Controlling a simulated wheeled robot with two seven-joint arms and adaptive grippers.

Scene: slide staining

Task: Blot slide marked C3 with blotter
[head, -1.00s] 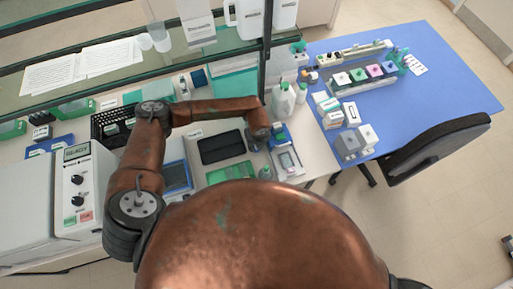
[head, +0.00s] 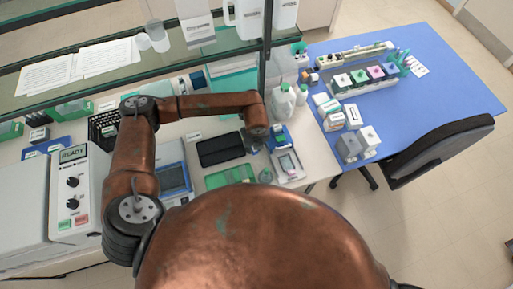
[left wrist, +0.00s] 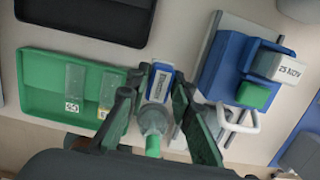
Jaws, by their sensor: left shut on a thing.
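My left gripper (head: 248,143) hangs over the bench by the black tray. In the left wrist view, its two fingers (left wrist: 154,92) are closed on a small white-and-blue labelled thing (left wrist: 158,84). A pale green part with a green tip (left wrist: 152,145) shows just below; I cannot tell whether it belongs to the held thing. A glass slide marked C3 (left wrist: 73,85) lies in the green tray (left wrist: 35,85), left of the fingers. A second slide (left wrist: 107,90) lies beside it, partly by the left finger. I cannot pick out the blotter for sure. My right gripper is not in view.
A blue device with a grey labelled block (left wrist: 280,68) stands right of the fingers; it also shows in the head view (head: 279,135). The black tray (head: 220,149) lies behind the green tray. White bottles (head: 284,100) stand at the bench's right end. A blue table (head: 440,85) adjoins.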

